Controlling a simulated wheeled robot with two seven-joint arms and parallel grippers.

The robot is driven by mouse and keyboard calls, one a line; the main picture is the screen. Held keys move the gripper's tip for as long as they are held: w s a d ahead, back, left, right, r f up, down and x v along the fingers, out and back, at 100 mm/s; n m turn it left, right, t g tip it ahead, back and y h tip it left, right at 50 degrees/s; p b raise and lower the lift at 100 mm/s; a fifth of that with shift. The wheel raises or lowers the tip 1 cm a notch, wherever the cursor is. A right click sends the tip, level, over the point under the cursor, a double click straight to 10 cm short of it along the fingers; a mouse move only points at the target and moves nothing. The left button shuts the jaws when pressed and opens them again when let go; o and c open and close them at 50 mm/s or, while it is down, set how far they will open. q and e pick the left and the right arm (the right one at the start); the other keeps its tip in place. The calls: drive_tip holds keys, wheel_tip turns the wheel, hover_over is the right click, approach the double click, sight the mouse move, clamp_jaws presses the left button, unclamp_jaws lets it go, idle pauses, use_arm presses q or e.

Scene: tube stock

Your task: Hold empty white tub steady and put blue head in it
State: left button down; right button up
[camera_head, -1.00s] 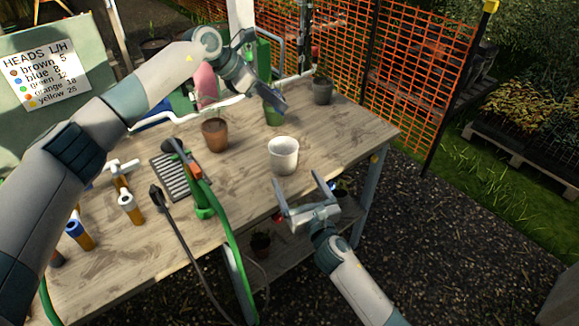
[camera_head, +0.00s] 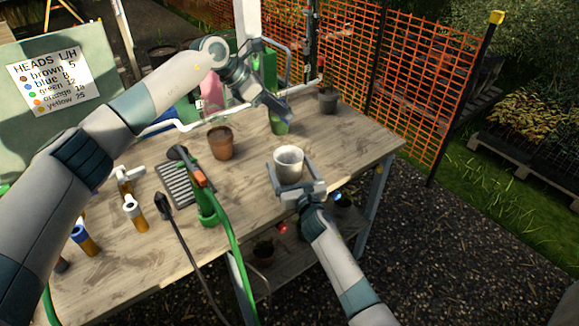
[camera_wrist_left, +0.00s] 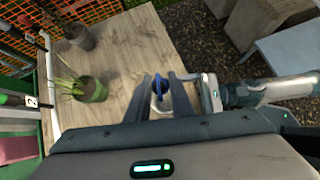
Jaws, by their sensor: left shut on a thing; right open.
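The empty-looking white tub (camera_head: 289,165) stands upright near the table's right front edge. My right gripper (camera_head: 290,175) is open, with its fingers reaching along both sides of the tub; I cannot tell whether they touch it. My left gripper (camera_head: 286,110) is above the table, behind the tub in the head view. In the left wrist view it is shut on a small blue head (camera_wrist_left: 158,86) between its fingers. The head view hides this blue head. Part of the tub shows behind it in the wrist view.
A brown pot (camera_head: 221,146), a green pot with a plant (camera_head: 279,124) and a dark grey pot (camera_head: 327,101) stand behind the tub. A slatted dark tray (camera_head: 176,186), a green hose and several orange-bodied fittings lie to the left. The tabletop (camera_head: 345,140) right of the tub is clear.

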drive_tip(key=c, duration=1.2)
use_arm(q)
wheel_tip(320, 180, down, 13)
drive_tip(key=shift+r, duration=0.15)
use_arm(e)
drive_tip(key=shift+o, duration=0.2)
idle(1.0)
use_arm(q)
drive_tip(key=c, duration=1.5)
unclamp_jaws()
drive_tip(key=v, duration=1.2)
